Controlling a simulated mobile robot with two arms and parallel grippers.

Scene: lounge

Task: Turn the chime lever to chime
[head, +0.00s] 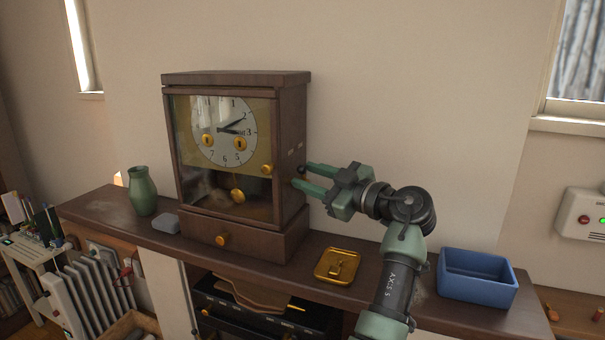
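The chime clock (292,110) is a dark wooden cabinet with a glass front, white dial and brass pendulum. It stands on the wooden shelf. A small dark knob (302,169), which looks like the chime lever's end, shows between the fingertips. Contact with the fingers cannot be made out. Small pale labels (294,149) are on the clock's side above it, too small to read.
A wall box with lights (583,213) hangs at right. Air above the shelf's right part is free around my arm.

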